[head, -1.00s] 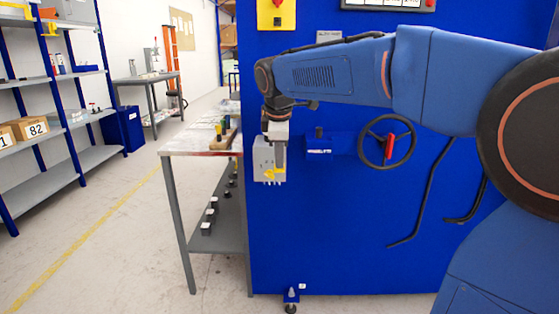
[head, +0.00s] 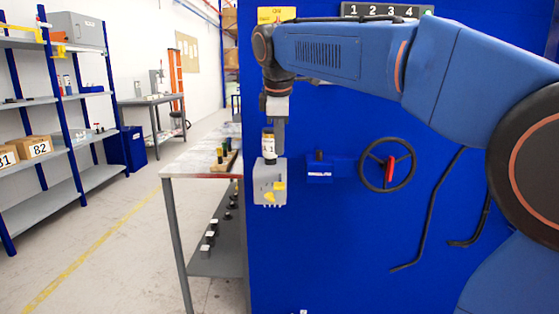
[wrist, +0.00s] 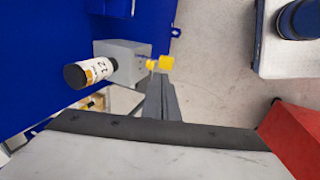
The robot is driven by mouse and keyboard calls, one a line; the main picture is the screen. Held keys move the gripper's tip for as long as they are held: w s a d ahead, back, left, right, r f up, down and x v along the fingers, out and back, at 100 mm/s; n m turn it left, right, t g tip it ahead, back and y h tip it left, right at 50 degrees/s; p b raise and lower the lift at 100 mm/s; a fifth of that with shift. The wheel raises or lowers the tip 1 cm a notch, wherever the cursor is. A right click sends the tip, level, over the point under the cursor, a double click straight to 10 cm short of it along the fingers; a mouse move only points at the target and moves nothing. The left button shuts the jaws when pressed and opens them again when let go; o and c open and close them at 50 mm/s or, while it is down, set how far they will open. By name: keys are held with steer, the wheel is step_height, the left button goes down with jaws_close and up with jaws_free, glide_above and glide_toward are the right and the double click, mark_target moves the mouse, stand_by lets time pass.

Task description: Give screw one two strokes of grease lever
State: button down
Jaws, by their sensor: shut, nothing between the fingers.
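A grey grease box (head: 262,188) is fixed to the blue machine's side, with a yellow lever (head: 279,187) on it. A dark-capped bottle (head: 268,147) with a white and amber label stands on top of the box. In the wrist view the box (wrist: 120,58), bottle (wrist: 88,73) and lever (wrist: 160,63) all show. My gripper (head: 279,148) is shut and empty, just above the box and beside the bottle. In the wrist view its fingertips (wrist: 154,78) appear close to the lever; I cannot tell whether they touch. No screw is clearly identifiable.
A black handwheel (head: 387,165) with a red grip and a small blue bracket (head: 318,165) are right of the box. A workbench (head: 190,165) stands to the left. A panel numbered 1 to 4 (head: 385,11) is above. Floor at left is clear.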

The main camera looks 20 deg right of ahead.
steer(key=shift+v, duration=0.95)
steer(key=shift+w, duration=0.15)
stand_by(1.7)
